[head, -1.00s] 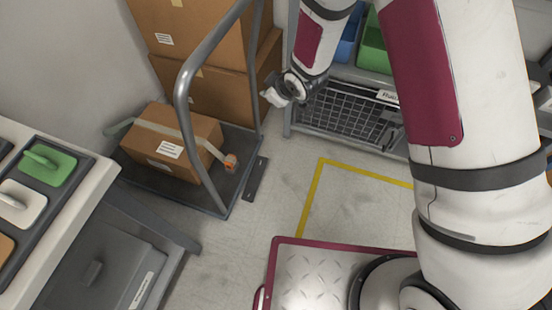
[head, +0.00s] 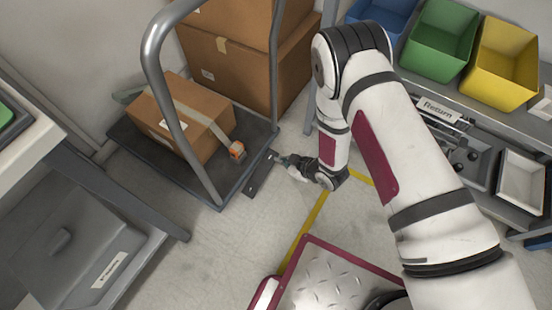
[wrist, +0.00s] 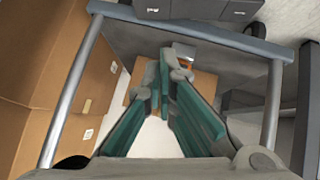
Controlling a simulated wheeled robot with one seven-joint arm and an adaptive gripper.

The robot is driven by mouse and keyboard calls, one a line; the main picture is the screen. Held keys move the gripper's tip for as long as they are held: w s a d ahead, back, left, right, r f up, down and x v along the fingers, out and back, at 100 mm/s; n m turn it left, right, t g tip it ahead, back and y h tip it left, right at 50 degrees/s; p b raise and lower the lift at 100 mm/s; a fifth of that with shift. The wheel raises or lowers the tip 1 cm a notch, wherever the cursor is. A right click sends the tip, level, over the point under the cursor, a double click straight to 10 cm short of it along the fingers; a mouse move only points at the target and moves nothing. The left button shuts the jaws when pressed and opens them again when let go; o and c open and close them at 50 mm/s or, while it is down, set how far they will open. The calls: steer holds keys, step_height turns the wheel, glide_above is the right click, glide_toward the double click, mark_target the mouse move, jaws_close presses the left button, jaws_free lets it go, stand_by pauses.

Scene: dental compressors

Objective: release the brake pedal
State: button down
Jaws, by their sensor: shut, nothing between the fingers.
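The brake pedal (head: 259,175) is a flat dark grey plate with holes. It sticks out at the right end of the grey platform trolley (head: 228,185), low over the floor. My gripper (head: 281,160) is just right of the pedal's upper end in the head view; whether it touches cannot be told. In the wrist view the teal-padded fingers (wrist: 165,62) are shut and empty, pointing at the trolley. I cannot make out the pedal there, with the fingers in the way.
A strapped cardboard box (head: 180,112) with an orange buckle (head: 237,150) lies on the trolley. The trolley's tubular handle (head: 157,70) arches above it. Larger cartons (head: 250,60) stand behind. A shelf with coloured bins (head: 440,40) is at right. Open floor lies in front.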

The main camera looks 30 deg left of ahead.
steer(key=b, duration=0.6)
glide_toward(265, 157)
steer(key=a+f, duration=0.2)
steer(key=a, duration=0.1)
steer(key=shift+w+a, duration=0.15)
steer(key=shift+w, duration=0.05)
steer(key=shift+w+f+b, duration=0.25)
steer(key=shift+f+b, duration=0.2)
steer(key=shift+f, duration=0.25)
